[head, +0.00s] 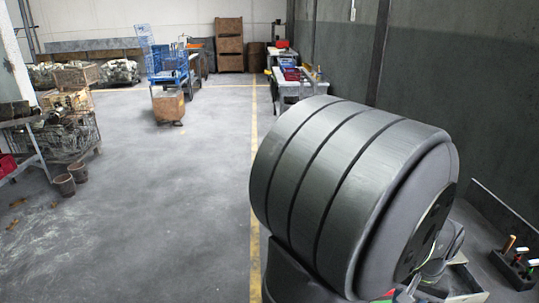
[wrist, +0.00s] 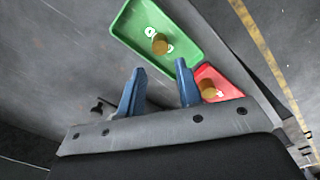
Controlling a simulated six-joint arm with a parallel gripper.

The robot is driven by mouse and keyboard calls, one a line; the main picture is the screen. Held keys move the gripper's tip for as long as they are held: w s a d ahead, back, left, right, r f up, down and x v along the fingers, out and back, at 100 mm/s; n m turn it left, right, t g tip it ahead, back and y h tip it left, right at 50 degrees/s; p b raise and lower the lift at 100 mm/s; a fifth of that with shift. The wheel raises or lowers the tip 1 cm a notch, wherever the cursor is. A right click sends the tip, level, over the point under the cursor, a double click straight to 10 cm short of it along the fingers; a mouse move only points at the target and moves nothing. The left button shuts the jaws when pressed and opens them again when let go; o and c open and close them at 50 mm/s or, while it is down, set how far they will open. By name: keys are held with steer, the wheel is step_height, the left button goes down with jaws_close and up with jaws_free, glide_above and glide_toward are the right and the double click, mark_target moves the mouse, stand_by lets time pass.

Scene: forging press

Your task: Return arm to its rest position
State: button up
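My gripper (wrist: 160,68) shows in the wrist view as two blue fingers standing apart, with nothing held between them. Past the fingertips is a green tray (wrist: 185,25) with a brass-coloured cylinder (wrist: 160,44) in it. A red tray (wrist: 232,90) to the right holds another brass-coloured cylinder (wrist: 207,89). The fingers appear apart from both cylinders. In the head view a large dark ribbed part of my arm (head: 340,180) fills the right foreground, and I cannot make out the gripper there.
A small holder with tools (head: 515,265) stands at the lower right. A blue cart (head: 168,62), a wire basket (head: 70,130) and a bench (head: 295,85) stand farther off. The grey floor (head: 180,200) left of the yellow line (head: 254,150) is mostly open.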

step_height(320, 180, down, 9)
steer(key=shift+a+r, duration=0.1)
steer(key=shift+r, duration=0.05)
step_height(320, 180, up, 5)
steer(key=shift+r, duration=0.1)
steer(key=s+d+r, duration=0.2)
steer(key=s+r, duration=0.5)
steer(key=s, duration=0.5)
steer(key=w+d+f+n, duration=0.1)
steer(key=w+d+n, duration=0.6)
steer(key=w+d, duration=1.1)
step_height(320, 180, down, 5)
steer(key=shift+f, duration=1)
